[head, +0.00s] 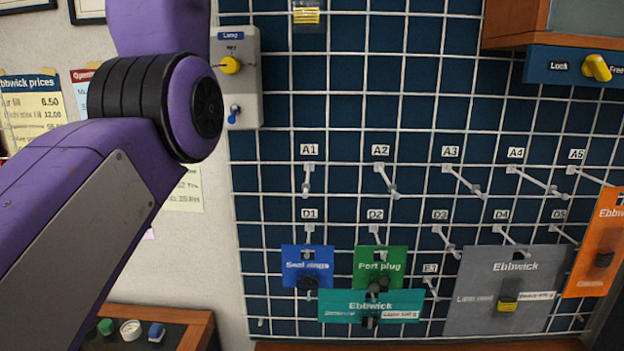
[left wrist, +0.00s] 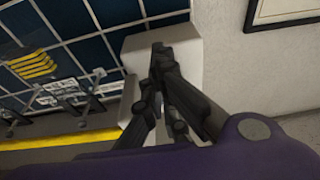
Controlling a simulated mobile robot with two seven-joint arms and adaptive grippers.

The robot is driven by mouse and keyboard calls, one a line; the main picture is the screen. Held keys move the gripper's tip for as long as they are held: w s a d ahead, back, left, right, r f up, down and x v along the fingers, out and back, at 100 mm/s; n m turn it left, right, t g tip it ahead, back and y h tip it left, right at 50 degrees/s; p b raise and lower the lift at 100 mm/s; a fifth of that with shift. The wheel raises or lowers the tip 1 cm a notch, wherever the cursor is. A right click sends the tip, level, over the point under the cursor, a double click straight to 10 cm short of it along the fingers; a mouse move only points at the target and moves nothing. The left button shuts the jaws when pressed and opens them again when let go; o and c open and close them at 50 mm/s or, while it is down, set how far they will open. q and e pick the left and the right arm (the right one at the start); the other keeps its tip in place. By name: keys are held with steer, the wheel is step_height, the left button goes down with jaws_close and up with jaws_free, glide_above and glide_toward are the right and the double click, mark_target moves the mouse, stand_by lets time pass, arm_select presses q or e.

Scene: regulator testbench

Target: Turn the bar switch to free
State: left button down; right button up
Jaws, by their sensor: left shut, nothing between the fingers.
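The bar switch (head: 597,68) is a yellow handle on a dark blue plate (head: 544,76) at the upper right of the head view. The plate reads "Lock" to its left and "Free" to its right. The handle looks slanted, its lower end toward the right; I cannot tell its exact setting. My left gripper (left wrist: 160,48) is shut and empty in the left wrist view, in front of a pale box (left wrist: 185,55). It is out of the head view, where only my left arm shows at the left, far from the switch. My right gripper is not in view.
A grey lamp box (head: 244,100) with a yellow knob (head: 230,65) and blue-tipped toggle hangs beside my left arm. A wooden cabinet (head: 510,43) is above the switch plate. Pegs and hanging packets, including a grey one (head: 480,285), fill the grid's lower part.

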arm_select(q)
steer(key=shift+w+a+f, duration=0.1)
steer(key=shift+a, duration=0.25)
stand_by(0.3)
steer(key=shift+s+a+r, duration=0.1)
steer(key=shift+a+r, duration=0.1)
steer(key=shift+a, duration=0.4)
steer(key=shift+s+a+r, duration=0.1)
steer(key=shift+a+r, duration=0.05)
steer(key=shift+a, duration=0.45)
steer(key=shift+w+f, duration=0.1)
steer(key=v, duration=0.6)
steer(key=shift+r, duration=0.25)
